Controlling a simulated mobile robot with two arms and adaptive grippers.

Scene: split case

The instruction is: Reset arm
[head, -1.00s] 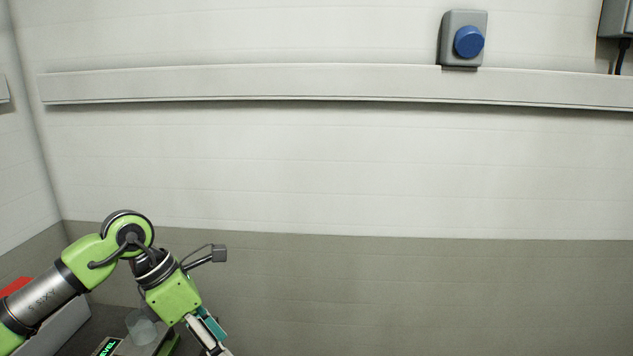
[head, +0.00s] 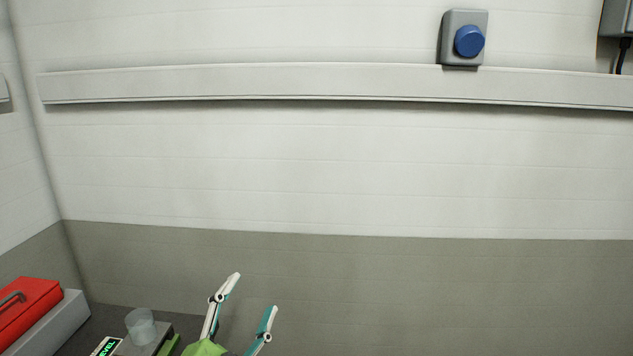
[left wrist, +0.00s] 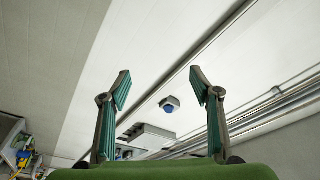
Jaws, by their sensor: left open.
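My left gripper (head: 254,290) shows at the bottom of the head view, its fingers pointing up and spread apart. Only the fingers and the top of the green gripper body show there; the rest of the arm is below the frame. The left wrist view shows the same gripper (left wrist: 158,83) open, with nothing between its fingertips. My right gripper is in neither view.
A blue button on a grey box (head: 464,40) sits on the wall rail (head: 300,83). At lower left are a red case (head: 28,308), a grey block (head: 65,318), a clear cup (head: 140,326) and a small display (head: 106,347). The wall's middle is clear.

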